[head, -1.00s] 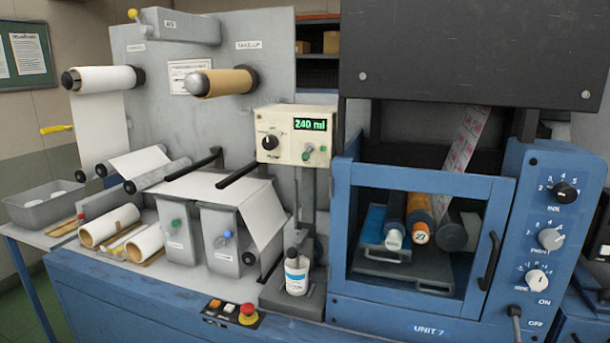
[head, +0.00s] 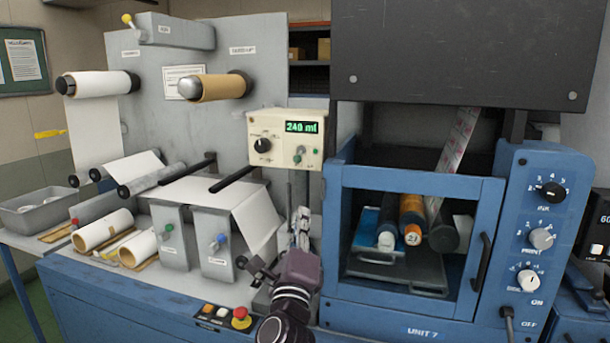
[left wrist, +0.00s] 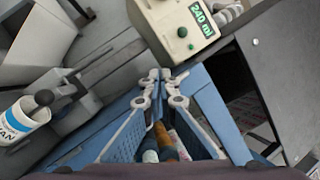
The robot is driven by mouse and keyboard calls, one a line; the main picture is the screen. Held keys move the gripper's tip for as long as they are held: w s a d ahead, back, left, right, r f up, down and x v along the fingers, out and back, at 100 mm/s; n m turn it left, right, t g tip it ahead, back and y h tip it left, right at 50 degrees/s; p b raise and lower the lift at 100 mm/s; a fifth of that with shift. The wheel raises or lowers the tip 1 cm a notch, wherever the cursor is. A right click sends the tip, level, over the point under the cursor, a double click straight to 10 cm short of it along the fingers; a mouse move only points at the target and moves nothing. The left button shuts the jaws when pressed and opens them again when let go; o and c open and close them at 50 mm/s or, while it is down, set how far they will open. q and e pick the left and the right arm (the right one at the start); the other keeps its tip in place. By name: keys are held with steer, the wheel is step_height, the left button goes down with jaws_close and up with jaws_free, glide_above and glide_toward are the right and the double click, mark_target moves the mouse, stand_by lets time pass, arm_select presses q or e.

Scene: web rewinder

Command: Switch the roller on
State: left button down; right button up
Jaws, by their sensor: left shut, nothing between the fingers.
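On the blue panel (head: 540,215) at right, a toggle lever (head: 507,316) sits beside ON and OFF labels. Whether it is up or down is hard to tell. My right gripper is out of view.
Rollers sit inside the blue framed housing (head: 412,177), behind its door handle (head: 481,260). A red stop button (head: 241,313) and smaller buttons lie on the front bench. A labelled white bottle (left wrist: 22,118) stands near my left gripper. Paper rolls (head: 102,228) lie at left.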

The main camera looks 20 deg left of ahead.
mark_target(299, 156)
arm_select(q)
steer(key=r, duration=0.2)
steer(key=s+r, duration=0.1)
steer(key=shift+d+r+m+t+y, duration=0.1)
steer(key=shift+r+m+t+y, duration=0.2)
steer(key=shift+r+t, duration=0.1)
steer(key=shift+p+x, duration=1.25)
steer(key=shift+x, duration=3.75)
